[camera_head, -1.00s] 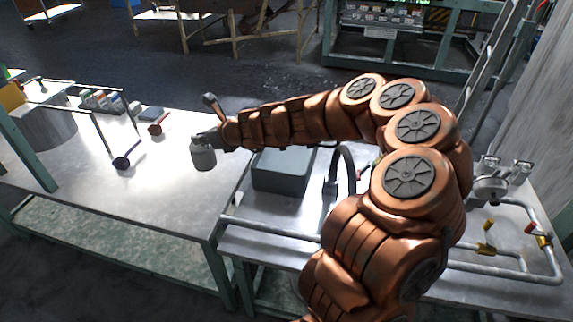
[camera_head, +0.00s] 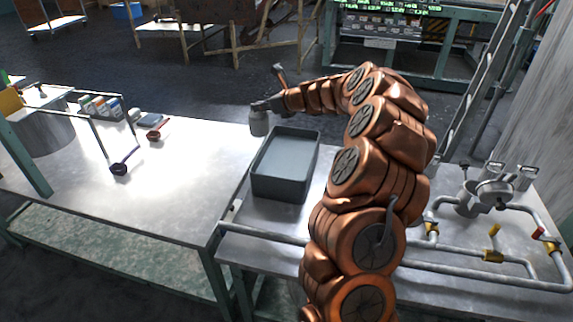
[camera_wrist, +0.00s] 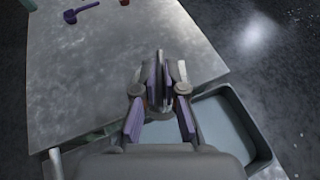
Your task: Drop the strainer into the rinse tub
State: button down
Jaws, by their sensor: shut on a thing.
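My gripper (camera_head: 268,104) is shut on a small grey cylindrical thing (camera_head: 258,124), which I take to be the strainer. It hangs below the fingers, just beyond the far left corner of the rinse tub in the head view. The rinse tub (camera_head: 257,180) is an open grey rectangular box and looks empty. In the wrist view the closed fingers (camera_wrist: 160,85) have purple pads, and the held thing is hard to make out between them. The tub rim (camera_wrist: 254,125) shows below and right of the fingers there.
A metal table (camera_head: 190,185) to the left holds a dark ladle-like tool (camera_head: 119,168), a red-handled one (camera_head: 158,132) and a wire frame (camera_head: 104,137). Pipework (camera_head: 470,270) and a round metal vessel (camera_head: 495,194) stand right of my arm. The table's middle is clear.

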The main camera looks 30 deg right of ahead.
jog(key=shift+s+d+f+n+g+y, duration=1.3)
jog(key=shift+s+d+f+n+y, duration=0.9)
jog(key=shift+d, duration=2.7)
notch_tip(320, 180, down, 6)
jog(key=b, duration=0.8)
jog(key=shift+s+r, duration=0.1)
jog(key=shift+s, duration=0.05)
jog(key=c, duration=1.2)
grip_release()
jog(key=shift+d+r, duration=0.1)
jog(key=v, duration=1.2)
